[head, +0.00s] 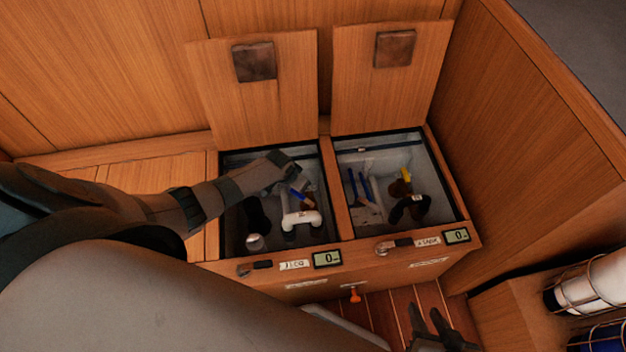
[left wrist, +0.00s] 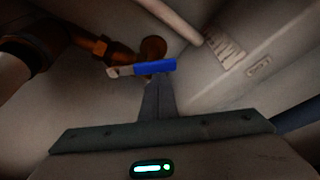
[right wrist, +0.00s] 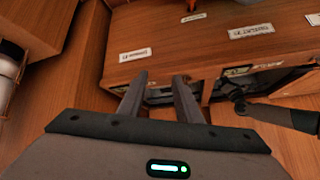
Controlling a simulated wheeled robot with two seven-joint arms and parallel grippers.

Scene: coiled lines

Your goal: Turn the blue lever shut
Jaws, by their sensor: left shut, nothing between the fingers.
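The blue lever (left wrist: 155,67) sits on a copper pipe fitting in the left wrist view, its handle lying crosswise just beyond my fingertips. It also shows as a small blue strip in the left open bin in the head view (head: 301,196). My left gripper (left wrist: 158,80) is shut and empty, its fingertips at or very near the blue handle; I cannot tell if they touch. My left arm reaches down into that bin and hides part of it. My right gripper (head: 428,318) is open and empty, low in front of the cabinet; its fingers also show apart in the right wrist view (right wrist: 160,82).
The left bin's rim surrounds my arm, and a white pipe (head: 301,218) stands in it. The right bin holds a yellow lever (head: 406,174) and a black pipe (head: 410,208). Two wooden lids (head: 255,95) stand open behind. Caged bottles (head: 590,290) are at the lower right.

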